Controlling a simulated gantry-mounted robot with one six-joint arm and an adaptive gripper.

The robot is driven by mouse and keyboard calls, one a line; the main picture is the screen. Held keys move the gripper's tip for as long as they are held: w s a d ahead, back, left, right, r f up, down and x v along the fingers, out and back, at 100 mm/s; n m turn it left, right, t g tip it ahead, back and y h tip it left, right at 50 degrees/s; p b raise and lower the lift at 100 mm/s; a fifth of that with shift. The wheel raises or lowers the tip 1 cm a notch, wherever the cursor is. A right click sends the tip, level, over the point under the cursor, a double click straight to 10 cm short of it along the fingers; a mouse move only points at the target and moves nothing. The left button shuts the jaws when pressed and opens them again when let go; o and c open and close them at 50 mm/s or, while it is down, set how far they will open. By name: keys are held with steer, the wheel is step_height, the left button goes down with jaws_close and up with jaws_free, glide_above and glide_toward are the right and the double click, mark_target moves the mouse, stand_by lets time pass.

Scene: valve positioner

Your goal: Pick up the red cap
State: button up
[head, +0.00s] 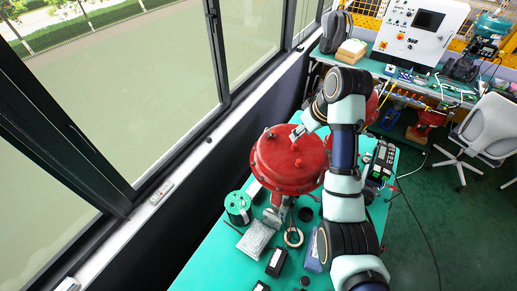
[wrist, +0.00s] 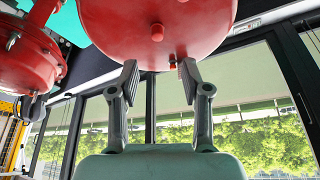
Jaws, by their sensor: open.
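A large red valve dome (head: 287,165) stands on the green table. It carries two small red cap-like pieces: one near its middle (head: 298,163) and one at its rim (head: 270,134). In the wrist view the middle piece (wrist: 157,32) shows on the dome's face and the rim piece (wrist: 173,62) at its lower edge. I cannot tell which is the red cap. My gripper (head: 294,133) is over the dome's far part. In the wrist view my gripper (wrist: 157,70) is open with nothing held between its fingers, the rim piece appearing near the right finger.
A second red dome (wrist: 25,52) is at the left in the wrist view. On the table (head: 215,262) are a green spool (head: 238,207), a tape roll (head: 293,237) and black boxes (head: 276,262). A meter (head: 381,163) lies right of my arm. Windows line the left.

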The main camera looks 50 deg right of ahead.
mark_target(295, 144)
steer(key=f, duration=0.1)
steer(key=d+f, duration=0.1)
steer(key=shift+w+f, duration=0.1)
steer(key=shift+f, duration=0.2)
steer(key=x, duration=0.1)
steer(key=p+x, duration=0.1)
steer(key=x, duration=0.1)
steer(key=p+x, duration=0.1)
steer(key=x, duration=0.1)
steer(key=shift+a+f, duration=0.15)
steer(key=shift+a, duration=0.15)
steer(key=c, duration=0.8)
